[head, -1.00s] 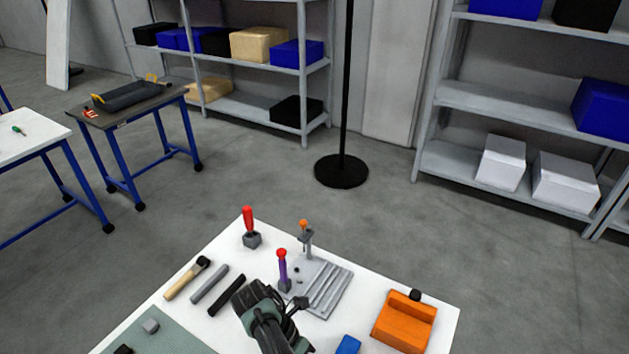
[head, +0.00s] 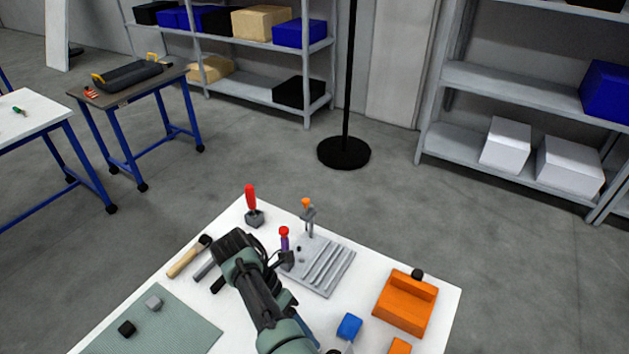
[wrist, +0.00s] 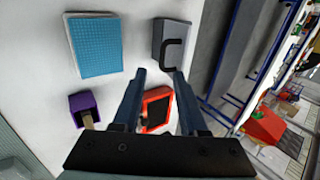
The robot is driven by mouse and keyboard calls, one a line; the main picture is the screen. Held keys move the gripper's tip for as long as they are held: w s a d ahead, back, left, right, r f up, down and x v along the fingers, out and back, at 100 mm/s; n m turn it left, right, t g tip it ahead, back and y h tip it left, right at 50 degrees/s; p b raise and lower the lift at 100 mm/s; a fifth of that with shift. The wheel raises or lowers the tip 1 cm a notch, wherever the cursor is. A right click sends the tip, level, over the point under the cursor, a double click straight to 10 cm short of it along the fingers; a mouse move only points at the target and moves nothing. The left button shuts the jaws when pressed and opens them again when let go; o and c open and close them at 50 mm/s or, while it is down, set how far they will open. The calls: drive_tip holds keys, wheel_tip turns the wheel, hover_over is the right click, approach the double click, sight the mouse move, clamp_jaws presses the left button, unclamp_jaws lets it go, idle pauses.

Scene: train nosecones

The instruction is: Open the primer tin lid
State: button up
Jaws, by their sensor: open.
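My gripper (wrist: 160,78) is open in the wrist view, with two dark fingers apart and nothing held. An orange-red frame with a dark inside (wrist: 157,108) shows between and beyond the fingers; I see no contact. A grey block with a black hooked handle (wrist: 171,44) lies just past the fingertips. I cannot tell for sure which thing is the primer tin, and no lid is plain. In the head view my gripper (head: 232,242) is over the left part of the white table (head: 215,225), covering parts of the dark bars; its fingers are not clear there.
The wrist view shows a blue panel (wrist: 95,45) and a purple box (wrist: 85,108). On the white table are a red-handled tool (head: 251,198), a grey ridged plate (head: 322,268), an orange block (head: 405,303), a blue block (head: 349,326) and a green mat (head: 165,325).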

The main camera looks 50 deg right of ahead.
drive_tip(key=p+v, duration=0.1)
drive_tip(key=v, duration=0.5)
drive_tip(key=shift+r, duration=0.1)
